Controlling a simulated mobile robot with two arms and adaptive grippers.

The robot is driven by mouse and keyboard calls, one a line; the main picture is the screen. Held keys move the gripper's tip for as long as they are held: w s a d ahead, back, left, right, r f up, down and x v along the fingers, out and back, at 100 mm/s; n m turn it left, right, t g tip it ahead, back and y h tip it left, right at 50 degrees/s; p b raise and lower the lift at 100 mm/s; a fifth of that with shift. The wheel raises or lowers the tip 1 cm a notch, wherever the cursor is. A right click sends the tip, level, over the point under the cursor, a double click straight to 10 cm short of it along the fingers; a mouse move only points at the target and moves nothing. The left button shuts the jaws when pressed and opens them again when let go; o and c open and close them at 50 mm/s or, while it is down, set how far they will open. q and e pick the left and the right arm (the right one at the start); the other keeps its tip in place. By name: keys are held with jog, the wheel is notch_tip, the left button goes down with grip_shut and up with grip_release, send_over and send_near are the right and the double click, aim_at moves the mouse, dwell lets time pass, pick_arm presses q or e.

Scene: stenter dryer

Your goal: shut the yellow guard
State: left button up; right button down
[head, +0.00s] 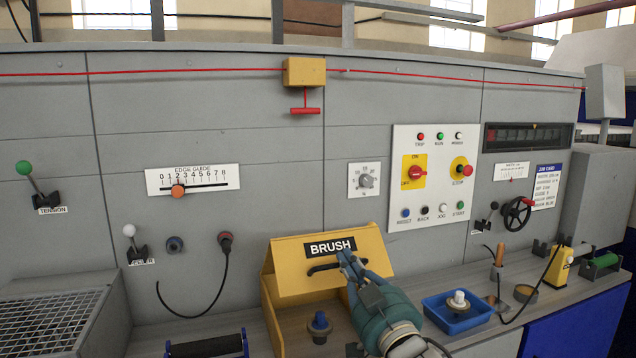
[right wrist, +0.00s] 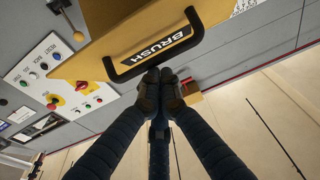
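The yellow guard (head: 330,265), labelled BRUSH, is raised and tilted over a yellow box on the bench. The box's front is open, with a blue-and-grey knob-like part (head: 319,322) inside. A black bar handle (head: 322,267) crosses the guard below the label. The guard (right wrist: 205,20) and its handle (right wrist: 125,73) fill the top of the right wrist view. My right gripper (head: 346,258) is at the right part of the handle. In the right wrist view its fingertips (right wrist: 160,76) are together at the bar's edge, with nothing seen between them. My left gripper is out of view.
A blue tray (head: 437,322) with a white-topped part stands right of my right gripper. A cable hangs from the panel left of the guard. A dark roller (head: 207,346) lies at the front left. A control panel (head: 434,178) is on the wall above.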

jog(key=s+d+f+b, duration=0.1)
jog(key=s+f+b, duration=0.2)
jog(key=f, duration=0.5)
jog(key=shift+f, duration=0.4)
